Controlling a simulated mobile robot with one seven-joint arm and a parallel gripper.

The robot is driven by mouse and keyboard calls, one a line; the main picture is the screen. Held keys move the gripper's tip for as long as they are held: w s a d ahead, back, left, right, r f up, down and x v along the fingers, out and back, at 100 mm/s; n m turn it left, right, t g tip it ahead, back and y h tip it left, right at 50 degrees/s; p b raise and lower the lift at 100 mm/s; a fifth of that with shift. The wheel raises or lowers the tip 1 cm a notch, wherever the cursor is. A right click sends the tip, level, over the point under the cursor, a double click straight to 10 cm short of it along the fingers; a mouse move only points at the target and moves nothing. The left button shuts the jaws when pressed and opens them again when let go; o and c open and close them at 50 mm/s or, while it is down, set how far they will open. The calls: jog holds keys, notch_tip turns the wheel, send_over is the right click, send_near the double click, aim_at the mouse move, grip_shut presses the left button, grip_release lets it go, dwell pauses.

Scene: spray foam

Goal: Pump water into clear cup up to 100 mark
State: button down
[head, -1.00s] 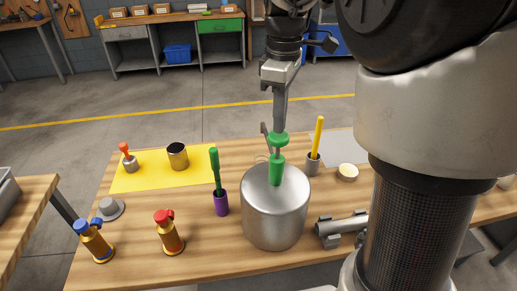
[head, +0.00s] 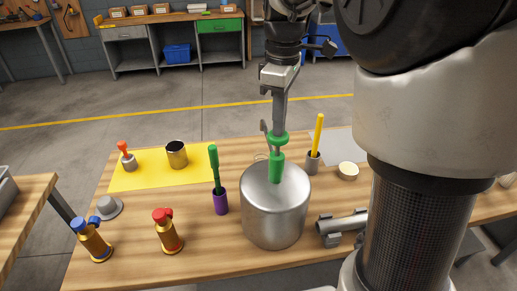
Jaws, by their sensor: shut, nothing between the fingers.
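A green pump (head: 277,165) with a ring-shaped collar and a thin grey hooked spout stands at the large silver pot (head: 275,215); its lower end is over or in the pot's top, I cannot tell which. My gripper (head: 279,124) points down from above, shut and empty, with its tip right over the green collar. Whether it touches the collar is unclear. A small, faint rim (head: 261,157) shows just behind the pot, mostly hidden; I cannot tell whether it is the clear cup. No 100 mark or water level is visible.
A purple holder (head: 220,202) with a green-handled tool stands left of the pot. Two gold bottles, red-topped (head: 168,235) and blue-topped (head: 94,243), stand front left. A yellow mat (head: 135,182) lies back left.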

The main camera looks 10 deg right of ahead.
notch_tip(320, 180, up, 9)
jog(key=p, duration=0.7)
jog(key=shift+p, duration=0.4)
dwell(0.5)
jog(key=s+m+t, duration=0.5)
jog(key=s+m, duration=0.7)
jog(key=s, duration=0.6)
jog(key=shift+s+t, duration=0.2)
jog(key=shift+t, duration=0.1)
